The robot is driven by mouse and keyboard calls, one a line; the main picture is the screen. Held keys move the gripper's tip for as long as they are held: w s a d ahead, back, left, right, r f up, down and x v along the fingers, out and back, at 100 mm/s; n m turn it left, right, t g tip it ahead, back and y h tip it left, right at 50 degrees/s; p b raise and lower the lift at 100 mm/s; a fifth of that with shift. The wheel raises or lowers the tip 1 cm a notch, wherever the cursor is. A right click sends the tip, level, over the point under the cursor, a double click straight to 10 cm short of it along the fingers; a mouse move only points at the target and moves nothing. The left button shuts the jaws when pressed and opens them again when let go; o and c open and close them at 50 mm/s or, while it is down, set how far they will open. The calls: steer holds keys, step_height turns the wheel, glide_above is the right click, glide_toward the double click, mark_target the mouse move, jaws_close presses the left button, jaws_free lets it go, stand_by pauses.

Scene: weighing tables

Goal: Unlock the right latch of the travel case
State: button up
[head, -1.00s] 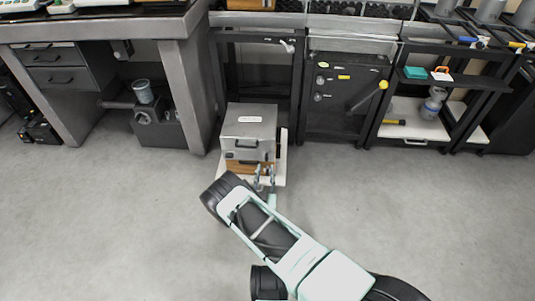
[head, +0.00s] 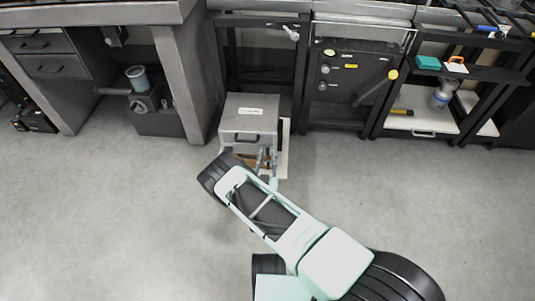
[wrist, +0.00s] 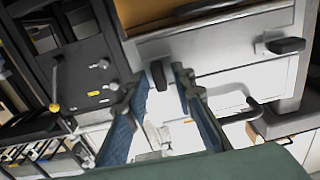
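The travel case (head: 250,115) is a silver-grey box with a dark handle on its front, on a wooden support in the head view. The wrist view shows the case front (wrist: 215,92) upside down, with its handle (wrist: 240,110). My gripper (wrist: 161,78) is open, with two blue fingers in front of the case. A dark latch (wrist: 158,75) appears between the fingertips; with the picture inverted, it is the right one. Contact cannot be told. The other dark latch (wrist: 286,45) is to the right in the wrist view. In the head view my gripper (head: 267,156) is at the case's front right.
A pale board (head: 283,160) lies under the case. A workbench (head: 185,85) stands left, a dark panel cabinet (head: 345,90) behind right, and a shelf rack (head: 425,122) further right.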

jaws_close()
steer(key=shift+d+m, duration=0.1)
steer(key=shift+m, duration=0.3)
steer(key=m, duration=0.2)
steer(key=shift+m, duration=0.4)
steer(key=m, duration=0.4)
steer(key=shift+d+m, duration=0.1)
steer(key=shift+m, duration=0.2)
steer(key=shift+f+m+p, duration=0.2)
steer(key=shift+m+p, duration=0.15)
steer(key=shift+m, duration=4.55)
